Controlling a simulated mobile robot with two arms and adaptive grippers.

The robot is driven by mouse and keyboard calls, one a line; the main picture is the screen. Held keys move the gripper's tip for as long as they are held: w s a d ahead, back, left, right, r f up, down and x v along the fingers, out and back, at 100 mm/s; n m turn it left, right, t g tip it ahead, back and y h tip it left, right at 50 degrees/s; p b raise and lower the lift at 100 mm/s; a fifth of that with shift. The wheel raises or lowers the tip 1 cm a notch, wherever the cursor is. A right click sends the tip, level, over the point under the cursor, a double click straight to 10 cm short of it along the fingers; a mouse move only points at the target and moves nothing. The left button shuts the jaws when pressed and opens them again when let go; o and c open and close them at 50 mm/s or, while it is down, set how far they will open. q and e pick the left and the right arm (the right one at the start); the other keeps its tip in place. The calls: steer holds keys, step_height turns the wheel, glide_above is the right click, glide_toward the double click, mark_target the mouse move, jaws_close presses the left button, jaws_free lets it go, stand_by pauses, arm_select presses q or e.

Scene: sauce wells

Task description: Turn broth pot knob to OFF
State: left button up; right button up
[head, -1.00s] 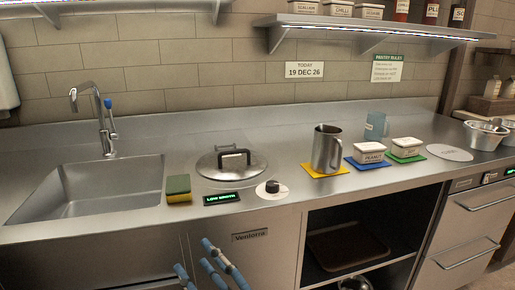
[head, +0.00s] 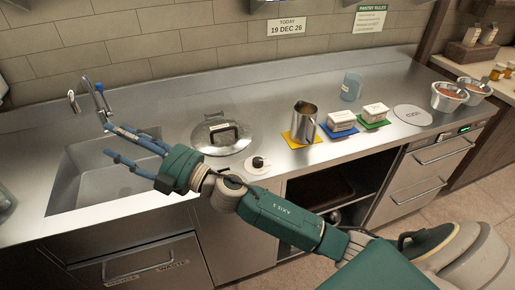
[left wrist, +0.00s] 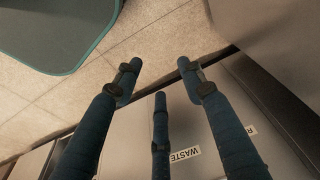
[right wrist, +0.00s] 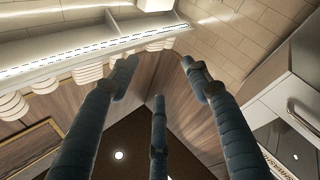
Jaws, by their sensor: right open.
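The broth pot knob (head: 258,163) is a small black knob on a round white plate at the counter's front edge. Its pointer and markings are too small to read. The lidded broth pot (head: 221,133) is set in the counter behind it. My right gripper (head: 130,145) is open and empty, over the sink area, left of the knob. Its forearm crosses in front of the counter, just below the knob. The spread fingers show in the right wrist view (right wrist: 158,85). My left gripper (left wrist: 155,85) is open and empty in the left wrist view, above the floor near the waste drawer.
The sink (head: 85,180) lies left. Right of the knob stand a metal pitcher (head: 305,122) on a yellow mat, two white tubs on blue (head: 341,121) and green mats (head: 375,110), and a blue cup (head: 351,86). An open shelf bay (head: 315,190) is below the counter.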

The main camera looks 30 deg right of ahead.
steer(key=a+n+g+y, duration=0.3)
steer(key=a+n+g, duration=0.1)
steer(key=n+g, duration=0.15)
steer(key=g+h, duration=1.1)
steer(key=h, duration=0.5)
glide_above(258, 159)
step_height(258, 159, down, 12)
steer(key=shift+n, duration=0.35)
step_height(258, 159, down, 9)
steer(key=p, duration=0.3)
steer(key=shift+s+a+f, duration=0.1)
steer(key=shift+s, duration=0.05)
steer(key=shift+f, duration=0.55)
arm_select(q)
steer(key=s+a+f+g, duration=0.1)
steer(key=s+a+f, duration=0.2)
steer(key=s+f, duration=1.1)
steer(key=s, duration=0.4)
steer(key=shift+f, duration=0.15)
